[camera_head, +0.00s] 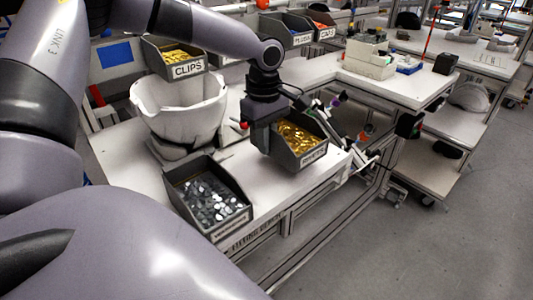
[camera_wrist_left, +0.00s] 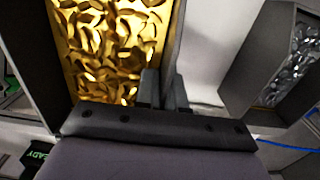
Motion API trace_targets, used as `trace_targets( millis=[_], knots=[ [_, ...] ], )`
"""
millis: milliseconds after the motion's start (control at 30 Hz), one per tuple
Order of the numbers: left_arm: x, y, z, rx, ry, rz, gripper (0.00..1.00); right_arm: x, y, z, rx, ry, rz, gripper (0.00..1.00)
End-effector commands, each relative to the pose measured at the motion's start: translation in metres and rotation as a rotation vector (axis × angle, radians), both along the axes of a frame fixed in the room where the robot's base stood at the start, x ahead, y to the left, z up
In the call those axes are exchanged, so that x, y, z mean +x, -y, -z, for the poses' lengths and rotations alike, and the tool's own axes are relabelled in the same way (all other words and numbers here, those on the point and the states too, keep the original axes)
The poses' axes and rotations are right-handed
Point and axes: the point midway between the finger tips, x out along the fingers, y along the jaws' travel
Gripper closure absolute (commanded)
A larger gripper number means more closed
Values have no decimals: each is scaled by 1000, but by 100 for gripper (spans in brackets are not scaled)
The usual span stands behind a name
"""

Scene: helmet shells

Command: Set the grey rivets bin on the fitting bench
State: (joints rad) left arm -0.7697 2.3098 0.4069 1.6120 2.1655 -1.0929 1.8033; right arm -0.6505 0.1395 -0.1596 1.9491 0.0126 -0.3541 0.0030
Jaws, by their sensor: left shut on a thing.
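A dark grey bin of gold-coloured pieces (camera_head: 314,155) is at the right end of the white fitting bench (camera_head: 131,160). Its front label is too small to read surely. My left gripper (camera_head: 268,150) comes down at its left side. In the left wrist view the fingers (camera_wrist_left: 163,90) are shut on the side wall of this bin (camera_wrist_left: 174,38), with the gold pieces beside them. The bin looks level; I cannot tell whether its base touches the bench. A second grey bin, with silver pieces (camera_head: 243,216), sits on the bench's front left part. My right gripper is not in view.
A white helmet shell (camera_head: 180,115) stands on the bench behind the silver-piece bin. A CLIPS bin (camera_head: 186,70) is behind it. A clamp-like fixture (camera_head: 358,155) is close to the gold-piece bin's right. Bare bench lies between the two bins.

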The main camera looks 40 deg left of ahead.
Motion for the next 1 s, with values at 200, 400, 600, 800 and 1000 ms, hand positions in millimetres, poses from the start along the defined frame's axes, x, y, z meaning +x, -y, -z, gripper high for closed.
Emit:
trace_targets(
  millis=[200,400,600,800,1000],
  knots=[
    [-1,0,32,1,-4,1,100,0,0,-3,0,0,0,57],
    [0,0,40,1,1,1,100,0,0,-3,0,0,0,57],
    [0,0,41,1,0,1,100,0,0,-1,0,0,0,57],
    [0,0,43,0,-1,1,66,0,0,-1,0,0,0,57],
    [0,0,42,0,-1,0,66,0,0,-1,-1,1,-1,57]
  ],
)
